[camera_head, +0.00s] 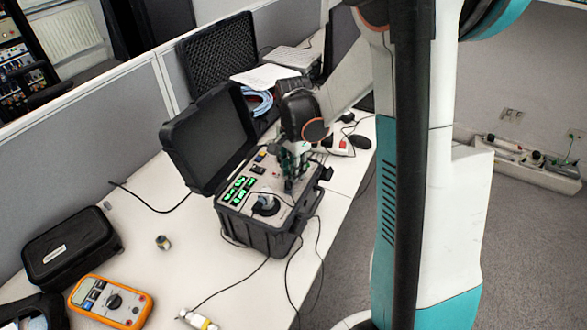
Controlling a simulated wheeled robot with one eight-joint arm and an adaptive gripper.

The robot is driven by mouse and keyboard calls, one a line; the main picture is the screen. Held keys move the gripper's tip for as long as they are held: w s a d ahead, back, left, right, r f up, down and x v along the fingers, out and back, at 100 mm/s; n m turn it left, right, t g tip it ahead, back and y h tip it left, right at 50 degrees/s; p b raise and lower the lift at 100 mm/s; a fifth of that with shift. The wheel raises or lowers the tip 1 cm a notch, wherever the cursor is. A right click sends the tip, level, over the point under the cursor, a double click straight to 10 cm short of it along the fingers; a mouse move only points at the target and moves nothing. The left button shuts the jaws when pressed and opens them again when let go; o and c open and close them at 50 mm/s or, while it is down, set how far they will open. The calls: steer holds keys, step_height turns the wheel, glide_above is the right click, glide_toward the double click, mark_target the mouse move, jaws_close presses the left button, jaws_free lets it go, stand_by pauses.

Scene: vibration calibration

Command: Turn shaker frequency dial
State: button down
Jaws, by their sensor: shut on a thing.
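The shaker (262,237) is a black case with its lid (210,140) open, standing on the white desk. Its light panel carries green lit displays (238,190) on the left and a dark round mount (266,205) near the front edge. My gripper (289,186) points down at the right part of the panel. Its fingers are shut on a small control there, taken as the frequency dial; the fingers hide it, so its setting cannot be read.
An orange multimeter (112,301), a black pouch (70,247) and a small metal cylinder (163,242) lie on the desk at left. Black cables run in front of the case. A second open case (217,55) and papers (265,76) are behind. A grey partition (85,120) borders the desk.

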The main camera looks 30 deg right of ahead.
steer(key=c, duration=1.6)
jaws_free()
step_height(320, 180, up, 12)
steer(key=shift+a, duration=0.1)
steer(key=s+a+r+n+t, duration=0.2)
steer(key=s+a+n+t, duration=0.1)
steer(key=s+a+n, duration=0.2)
steer(key=s+a+r+n+t, duration=0.3)
steer(key=s+a+n+t, duration=0.1)
steer(key=s+n, duration=0.6)
steer(key=shift+s+a+n, duration=0.3)
steer(key=shift+s+a, duration=0.55)
steer(key=shift+s, duration=0.3)
